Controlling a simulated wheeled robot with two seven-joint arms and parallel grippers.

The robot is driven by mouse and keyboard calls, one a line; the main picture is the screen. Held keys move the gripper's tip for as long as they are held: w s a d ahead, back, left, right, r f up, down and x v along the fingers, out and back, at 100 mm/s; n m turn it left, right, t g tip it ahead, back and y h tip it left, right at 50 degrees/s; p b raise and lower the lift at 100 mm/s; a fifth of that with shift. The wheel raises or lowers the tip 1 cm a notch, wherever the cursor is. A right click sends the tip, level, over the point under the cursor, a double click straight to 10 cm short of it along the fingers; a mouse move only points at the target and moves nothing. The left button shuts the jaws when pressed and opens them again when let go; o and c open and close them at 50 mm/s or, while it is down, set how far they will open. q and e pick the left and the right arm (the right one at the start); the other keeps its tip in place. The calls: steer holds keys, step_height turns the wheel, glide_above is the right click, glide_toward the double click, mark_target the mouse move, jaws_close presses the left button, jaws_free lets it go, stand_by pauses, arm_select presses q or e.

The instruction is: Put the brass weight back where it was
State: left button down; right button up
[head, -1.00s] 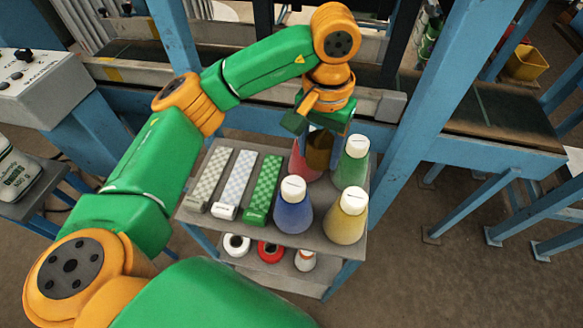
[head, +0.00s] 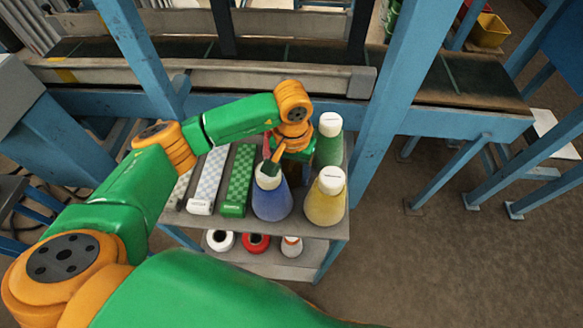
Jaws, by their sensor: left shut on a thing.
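My left gripper (head: 286,157) is low over the top shelf of the cart, among the thread cones and just behind the blue cone (head: 271,198). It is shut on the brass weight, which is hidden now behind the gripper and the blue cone. A second earlier, a brownish, brass-coloured body showed below the jaws. My right gripper is out of view.
A green cone (head: 329,145) and a yellow cone (head: 325,203) stand close on the right. A red cone (head: 266,143) is mostly hidden. Checked boxes, a white one (head: 208,180) and a green one (head: 238,182), lie to the left. Rolls (head: 220,240) sit on the lower shelf.

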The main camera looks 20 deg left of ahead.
arm_select(q)
steer(key=shift+c, duration=0.6)
jaws_free()
